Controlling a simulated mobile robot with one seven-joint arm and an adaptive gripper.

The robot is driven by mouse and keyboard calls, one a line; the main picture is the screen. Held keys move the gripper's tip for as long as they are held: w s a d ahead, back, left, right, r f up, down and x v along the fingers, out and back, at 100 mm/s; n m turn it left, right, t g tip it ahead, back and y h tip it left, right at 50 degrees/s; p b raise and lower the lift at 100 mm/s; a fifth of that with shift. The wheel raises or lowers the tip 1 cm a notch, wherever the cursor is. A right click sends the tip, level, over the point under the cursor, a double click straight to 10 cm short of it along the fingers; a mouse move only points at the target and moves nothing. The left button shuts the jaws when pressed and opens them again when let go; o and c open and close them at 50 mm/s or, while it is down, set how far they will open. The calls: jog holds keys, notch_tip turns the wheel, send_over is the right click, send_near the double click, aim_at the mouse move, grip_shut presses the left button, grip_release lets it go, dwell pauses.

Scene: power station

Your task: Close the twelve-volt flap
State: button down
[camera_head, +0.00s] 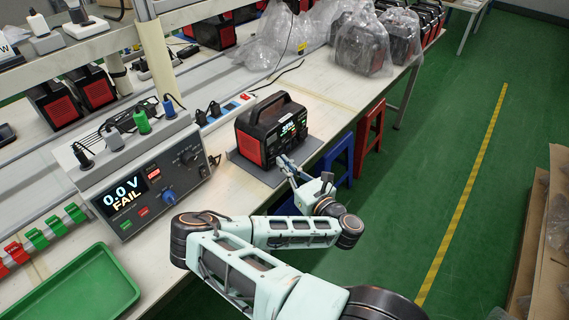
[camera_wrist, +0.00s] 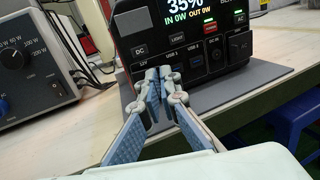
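The power station (camera_head: 272,128) is a black box with red sides and a top handle. It stands upright on a grey mat (camera_head: 257,168) at the bench edge. In the wrist view its front panel (camera_wrist: 190,45) shows a lit screen reading 35% and labels for DC, light, USB and 12V. My gripper (camera_head: 284,160) is in front of this panel. In the wrist view my gripper's fingertips (camera_wrist: 157,86) are together, at the lower left of the panel just below the 12V label. They cover the twelve-volt socket area, so the flap and any contact cannot be made out.
A test meter (camera_head: 145,180) reading 0.0 V FAIL stands left of the station. A green tray (camera_head: 84,290) lies at the front left. Bagged stations (camera_head: 362,45) stand farther along the bench. Blue (camera_head: 338,158) and red (camera_head: 370,135) stools are by the bench edge.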

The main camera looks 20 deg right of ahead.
jog(key=shift+w+r+n+y, duration=0.1)
jog(key=shift+w+n+y, duration=0.15)
jog(key=shift+y, duration=0.25)
jog(key=c, duration=2.6)
grip_release()
jog(key=shift+c, duration=0.2)
jog(key=o, duration=0.5)
jog(key=shift+s, duration=0.1)
jog(key=shift+c, duration=0.2)
notch_tip(320, 180, up, 10)
